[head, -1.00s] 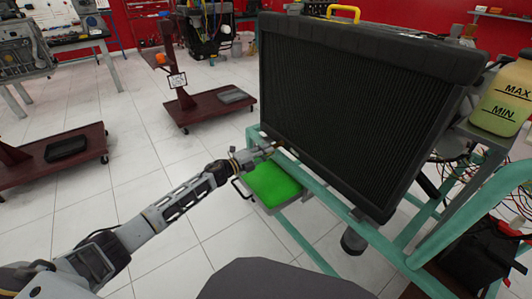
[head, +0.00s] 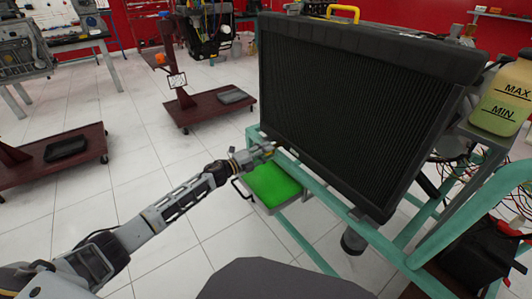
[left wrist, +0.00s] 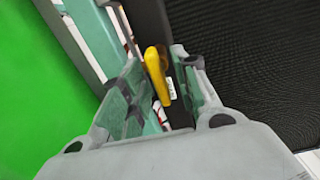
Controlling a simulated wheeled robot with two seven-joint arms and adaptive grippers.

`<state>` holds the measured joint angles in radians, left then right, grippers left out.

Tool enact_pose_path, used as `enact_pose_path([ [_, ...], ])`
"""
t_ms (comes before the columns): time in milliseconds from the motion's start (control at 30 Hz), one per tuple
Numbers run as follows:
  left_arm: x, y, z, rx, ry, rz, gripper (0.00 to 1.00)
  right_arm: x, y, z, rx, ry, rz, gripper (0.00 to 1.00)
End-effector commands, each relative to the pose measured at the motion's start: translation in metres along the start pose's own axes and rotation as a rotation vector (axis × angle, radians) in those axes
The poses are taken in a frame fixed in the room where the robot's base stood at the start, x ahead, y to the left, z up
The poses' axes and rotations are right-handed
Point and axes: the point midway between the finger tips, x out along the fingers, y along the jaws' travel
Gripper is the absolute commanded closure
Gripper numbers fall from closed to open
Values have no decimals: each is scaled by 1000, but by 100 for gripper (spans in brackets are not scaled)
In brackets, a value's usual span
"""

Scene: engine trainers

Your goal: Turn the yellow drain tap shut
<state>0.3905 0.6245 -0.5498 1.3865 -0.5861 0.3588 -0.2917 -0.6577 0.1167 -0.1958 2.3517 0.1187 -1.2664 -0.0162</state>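The yellow drain tap (left wrist: 157,72) shows in the left wrist view as a small lever handle with a small white label, near the lower edge of the dark radiator. The radiator (head: 355,105) stands on a green-blue frame. My left gripper (head: 267,151) is at the radiator's lower left corner. In the left wrist view its two fingers (left wrist: 160,92) stand apart, one on each side of the tap handle. A dark gap shows between the handle and the right finger; contact with the left finger cannot be told. The tap is hidden in the head view. My right gripper is not in view.
A bright green tray (head: 275,185) sits under the gripper within the frame (head: 315,185). A coolant tank (head: 507,97) stands at the right. Red wheeled stands (head: 212,108) are on the tiled floor at the left. Floor beside my left arm is clear.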

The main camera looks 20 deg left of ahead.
Motion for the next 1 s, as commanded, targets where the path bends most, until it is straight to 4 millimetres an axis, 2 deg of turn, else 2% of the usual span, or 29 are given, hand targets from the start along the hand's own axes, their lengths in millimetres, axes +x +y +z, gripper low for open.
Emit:
enact_pose_path([
  [267,-16,1,0,-1,-1,1,70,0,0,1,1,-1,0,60],
  [1000,-81,1,0,0,0,1,70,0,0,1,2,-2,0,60],
])
